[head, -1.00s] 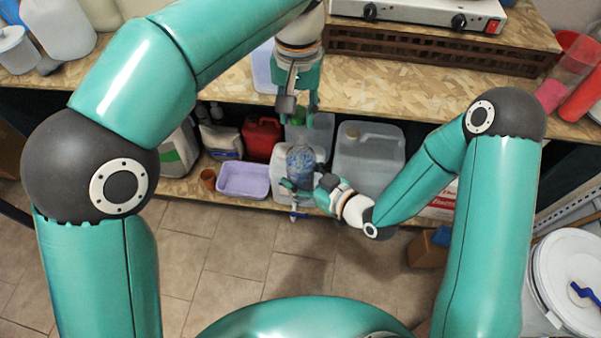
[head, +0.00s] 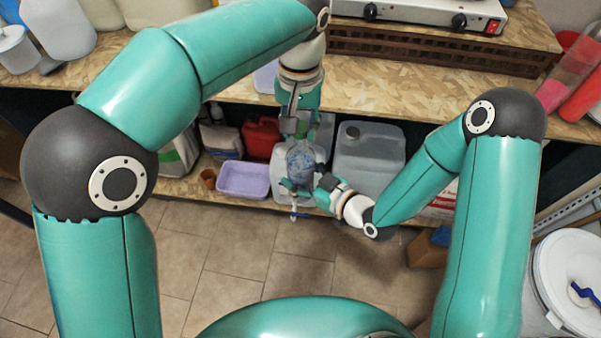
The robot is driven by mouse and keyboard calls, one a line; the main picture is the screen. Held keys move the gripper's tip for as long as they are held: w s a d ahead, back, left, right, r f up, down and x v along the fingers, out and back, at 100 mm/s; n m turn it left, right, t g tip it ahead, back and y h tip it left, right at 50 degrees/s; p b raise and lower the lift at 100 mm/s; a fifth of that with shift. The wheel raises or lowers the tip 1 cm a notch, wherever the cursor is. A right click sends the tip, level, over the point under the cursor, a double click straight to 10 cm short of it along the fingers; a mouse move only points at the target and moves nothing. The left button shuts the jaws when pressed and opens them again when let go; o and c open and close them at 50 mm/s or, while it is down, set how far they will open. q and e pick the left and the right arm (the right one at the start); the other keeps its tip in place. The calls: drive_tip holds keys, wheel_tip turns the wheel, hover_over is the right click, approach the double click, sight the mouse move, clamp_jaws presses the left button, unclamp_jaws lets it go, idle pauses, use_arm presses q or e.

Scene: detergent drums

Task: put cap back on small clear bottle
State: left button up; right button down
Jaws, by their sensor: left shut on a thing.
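The small clear bottle (head: 300,163), with a bluish tint, is upright in front of the lower shelf. My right gripper (head: 306,186) is shut around its lower part and holds it from the right. My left gripper (head: 300,132) points down just above the bottle's top, its fingers closed on the cap. The cap is mostly hidden between the fingers, and so is the bottle's mouth. I cannot tell whether cap and mouth touch.
A wooden worktop (head: 400,95) runs behind the bottle. Below it stand a red jug (head: 262,138), a lilac basin (head: 243,180) and a large translucent canister (head: 368,160). A white drum (head: 570,262) stands at right.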

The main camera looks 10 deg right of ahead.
idle(0.3)
use_arm(q)
drive_tip(key=shift+s, duration=0.15)
idle(0.5)
drive_tip(key=shift+f, duration=0.9)
drive_tip(key=shift+f, duration=0.55)
